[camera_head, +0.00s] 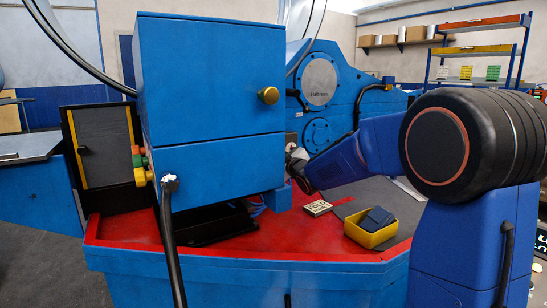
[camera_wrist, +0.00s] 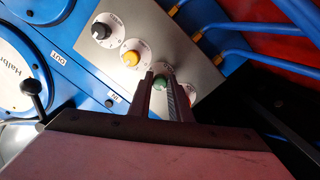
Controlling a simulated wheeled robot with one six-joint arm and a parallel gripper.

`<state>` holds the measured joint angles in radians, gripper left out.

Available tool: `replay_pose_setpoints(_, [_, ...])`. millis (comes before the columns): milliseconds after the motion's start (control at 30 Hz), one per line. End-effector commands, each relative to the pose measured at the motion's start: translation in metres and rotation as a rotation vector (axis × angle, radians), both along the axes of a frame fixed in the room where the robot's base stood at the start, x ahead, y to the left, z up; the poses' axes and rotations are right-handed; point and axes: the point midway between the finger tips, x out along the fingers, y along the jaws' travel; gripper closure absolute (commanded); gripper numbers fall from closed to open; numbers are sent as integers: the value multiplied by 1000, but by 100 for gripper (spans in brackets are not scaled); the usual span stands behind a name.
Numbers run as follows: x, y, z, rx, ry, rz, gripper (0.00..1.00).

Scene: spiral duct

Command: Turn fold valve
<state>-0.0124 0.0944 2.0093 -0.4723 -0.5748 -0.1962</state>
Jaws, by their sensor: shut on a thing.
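In the wrist view my gripper (camera_wrist: 160,76) has its two fingers on either side of a green knob (camera_wrist: 160,84) and is shut on it. The knob sits on a slanted metal panel (camera_wrist: 185,55). In the same row are a black knob (camera_wrist: 101,31), a yellow knob (camera_wrist: 131,58) and an orange-red knob (camera_wrist: 189,101), partly hidden by a finger. In the head view my gripper (camera_head: 296,165) reaches behind the right edge of the blue cabinet, which hides the panel.
Blue pipes (camera_wrist: 250,58) run beside the panel, and a black-knobbed lever (camera_wrist: 31,87) stands at left in the wrist view. The blue cabinet (camera_head: 210,75), a small sign reading FOLD (camera_head: 318,208) and a yellow bin (camera_head: 370,236) sit on the red-topped machine (camera_head: 270,240).

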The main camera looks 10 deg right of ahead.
Motion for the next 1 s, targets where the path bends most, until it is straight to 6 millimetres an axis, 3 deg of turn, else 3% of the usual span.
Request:
replay_pose_setpoints(500, [0,0,-1,396,130,-2,100])
replay_pose_setpoints(1000, [0,0,-1,564,185,-1,100])
